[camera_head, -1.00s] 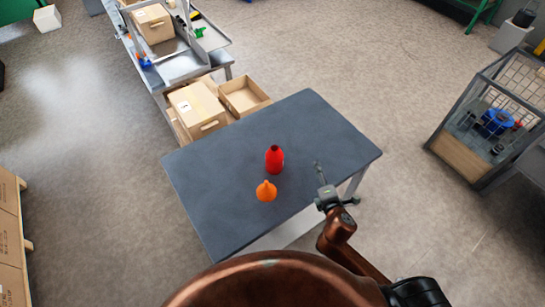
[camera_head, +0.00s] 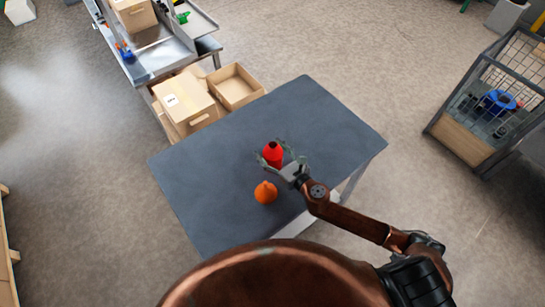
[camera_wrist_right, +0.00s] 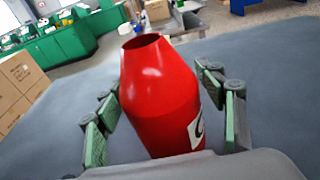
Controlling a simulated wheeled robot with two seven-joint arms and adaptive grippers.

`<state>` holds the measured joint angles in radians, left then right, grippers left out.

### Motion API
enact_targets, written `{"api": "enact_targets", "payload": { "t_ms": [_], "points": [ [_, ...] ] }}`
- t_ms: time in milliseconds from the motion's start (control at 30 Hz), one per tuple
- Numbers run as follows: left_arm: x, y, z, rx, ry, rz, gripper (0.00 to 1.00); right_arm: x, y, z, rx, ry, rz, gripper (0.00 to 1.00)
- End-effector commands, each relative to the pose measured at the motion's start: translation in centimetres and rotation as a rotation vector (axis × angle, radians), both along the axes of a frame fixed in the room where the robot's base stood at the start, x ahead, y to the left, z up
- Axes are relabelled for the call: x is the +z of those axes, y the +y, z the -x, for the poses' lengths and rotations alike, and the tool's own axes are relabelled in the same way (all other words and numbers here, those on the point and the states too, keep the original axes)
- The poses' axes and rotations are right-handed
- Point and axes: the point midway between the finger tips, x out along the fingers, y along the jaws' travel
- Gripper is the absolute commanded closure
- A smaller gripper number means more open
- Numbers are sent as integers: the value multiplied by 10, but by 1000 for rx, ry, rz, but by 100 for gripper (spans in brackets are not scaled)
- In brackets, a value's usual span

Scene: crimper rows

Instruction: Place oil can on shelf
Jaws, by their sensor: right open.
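A red bottle-shaped can (camera_head: 272,156) with an open top and a white label stands upright on the dark grey table (camera_head: 215,160). It fills the middle of the right wrist view (camera_wrist_right: 158,85). My right gripper (camera_head: 281,153) is open with its fingers on both sides of the red can. In the wrist view, gaps show between the green finger pads and the can. An orange, rounded can (camera_head: 265,192) with a narrow top stands nearer to me on the table. My left gripper is out of view. No clear shelf shows on the table.
A metal workbench (camera_head: 160,52) is at the upper left. A wire cage (camera_head: 475,105) stands at the right. Most of the tabletop is clear.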

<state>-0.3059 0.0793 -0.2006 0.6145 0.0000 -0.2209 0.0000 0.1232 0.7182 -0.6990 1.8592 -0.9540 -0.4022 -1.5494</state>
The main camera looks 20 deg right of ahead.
Motion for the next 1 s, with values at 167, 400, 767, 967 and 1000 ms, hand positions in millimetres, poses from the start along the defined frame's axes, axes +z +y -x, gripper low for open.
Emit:
{"api": "enact_targets", "payload": {
  "t_ms": [167,400,767,967,1000],
  "points": [
    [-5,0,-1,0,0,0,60,-6,10,-25,1,0,-2,36],
    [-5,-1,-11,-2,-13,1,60,-7,13,-33,0,1,-2,36],
    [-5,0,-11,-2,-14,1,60,-7,12,-33,0,1,-3,53],
    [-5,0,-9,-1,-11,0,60,-7,12,-33,0,1,-3,67],
    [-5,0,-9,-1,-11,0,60,-7,12,-33,0,1,-3,70]
  ]
}}
